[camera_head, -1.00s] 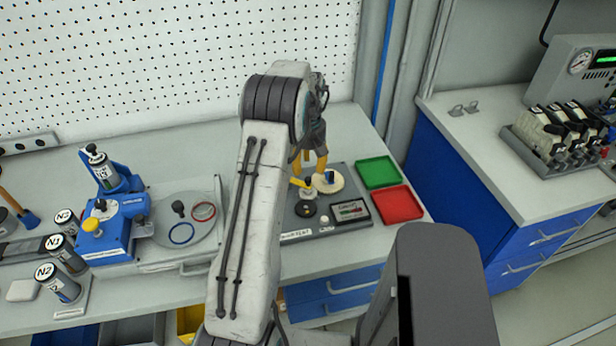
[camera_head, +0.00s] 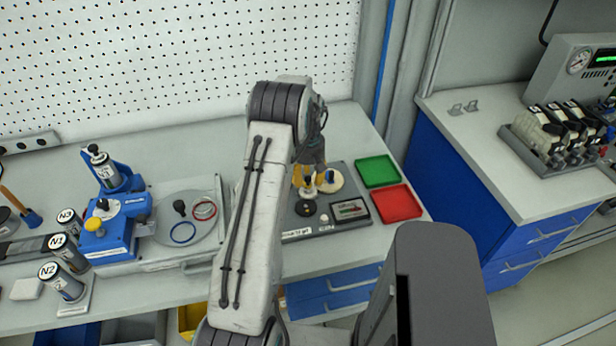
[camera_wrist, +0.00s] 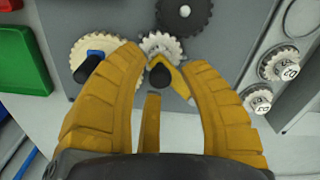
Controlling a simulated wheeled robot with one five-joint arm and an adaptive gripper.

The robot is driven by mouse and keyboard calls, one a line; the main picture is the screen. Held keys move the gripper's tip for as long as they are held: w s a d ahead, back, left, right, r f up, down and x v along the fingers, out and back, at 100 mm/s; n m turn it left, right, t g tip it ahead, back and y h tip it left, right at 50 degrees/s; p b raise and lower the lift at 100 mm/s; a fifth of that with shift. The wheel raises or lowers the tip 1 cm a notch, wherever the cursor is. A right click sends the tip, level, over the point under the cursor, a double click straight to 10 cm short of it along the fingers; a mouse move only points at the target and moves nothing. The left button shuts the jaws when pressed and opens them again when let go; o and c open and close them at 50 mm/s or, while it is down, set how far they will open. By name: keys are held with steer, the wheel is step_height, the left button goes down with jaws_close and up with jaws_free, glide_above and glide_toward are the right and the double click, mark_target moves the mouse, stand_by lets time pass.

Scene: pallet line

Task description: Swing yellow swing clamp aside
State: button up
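The yellow swing clamp (camera_wrist: 180,82) shows in the wrist view as a short yellow arm with a black knob (camera_wrist: 160,76), beside a small pale gear (camera_wrist: 158,44). My gripper (camera_wrist: 160,62) has its two yellow fingers apart, one on each side of the knob. I see no clear contact between fingers and knob. A narrow yellow strip (camera_wrist: 152,122) stands between the fingers; I cannot tell what it belongs to. In the head view my gripper (camera_head: 308,180) is low over the grey fixture plate (camera_head: 292,232), and its fingers mostly hide the clamp.
A dark gear (camera_wrist: 185,14) lies beyond the pale one. Green (camera_head: 378,170) and red (camera_head: 397,203) trays lie right of the plate. A blue press (camera_head: 112,225) and round tray (camera_head: 188,228) stand left.

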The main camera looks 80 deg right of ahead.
jaws_close()
